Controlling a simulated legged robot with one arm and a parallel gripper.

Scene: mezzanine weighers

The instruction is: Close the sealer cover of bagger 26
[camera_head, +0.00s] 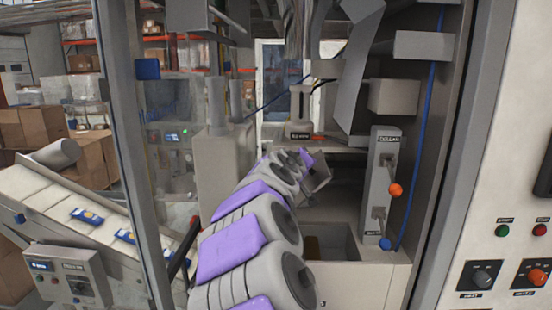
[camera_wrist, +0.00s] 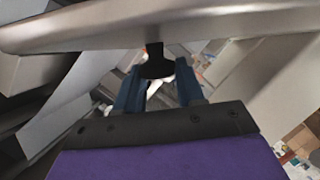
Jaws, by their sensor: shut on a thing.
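My arm reaches into the open bagger cabinet in the head view, and my gripper (camera_head: 308,158) is at its far end, its fingers mostly hidden. The knob sits under a broad pale panel edge (camera_wrist: 150,27) that crosses the top of that view. A tilted grey plate (camera_head: 318,178), which may be the sealer cover, shows just beyond my wrist in the head view. My arm hides part of it, so its exact angle is unclear.
A grey upright panel (camera_head: 379,165) with an orange knob (camera_head: 395,190) and a blue knob (camera_head: 385,243) stands right of my arm. An open bin (camera_head: 330,243) lies below. The cabinet's metal post (camera_head: 130,130) stands left, with a conveyor (camera_head: 65,200) beyond it.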

